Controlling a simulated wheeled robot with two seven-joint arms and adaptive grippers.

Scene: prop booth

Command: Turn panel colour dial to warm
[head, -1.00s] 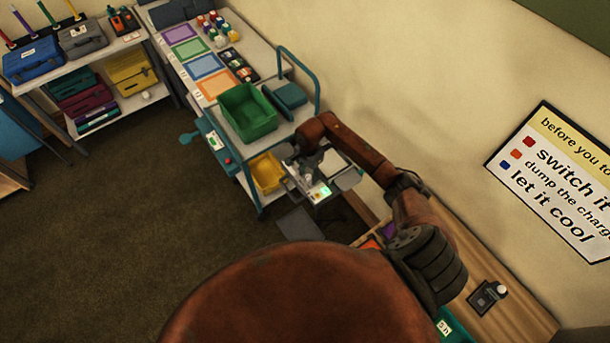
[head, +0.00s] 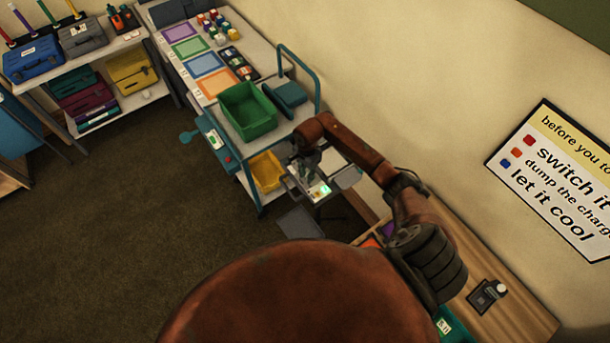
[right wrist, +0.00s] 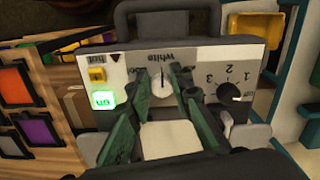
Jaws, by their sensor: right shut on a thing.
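The light panel (right wrist: 205,60) fills the middle of the right wrist view, its printing upside down. Its colour dial (right wrist: 162,85) is a pale knob under the word "white", with its pointer line toward that word. The other labels beside it are partly hidden. My right gripper (right wrist: 160,95) has its dark green fingers on both sides of this dial, shut on it. In the head view the panel (head: 322,189) shows a green glow, and my right gripper (head: 306,170) is over its face. My left gripper is not in view.
On the panel are a black numbered dial (right wrist: 229,93), a yellow switch (right wrist: 97,74) and a lit green "on" button (right wrist: 103,98). A cart with a green bin (head: 247,112) and yellow bin (head: 267,171) stands beside it. A wooden table (head: 500,270) is at right.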

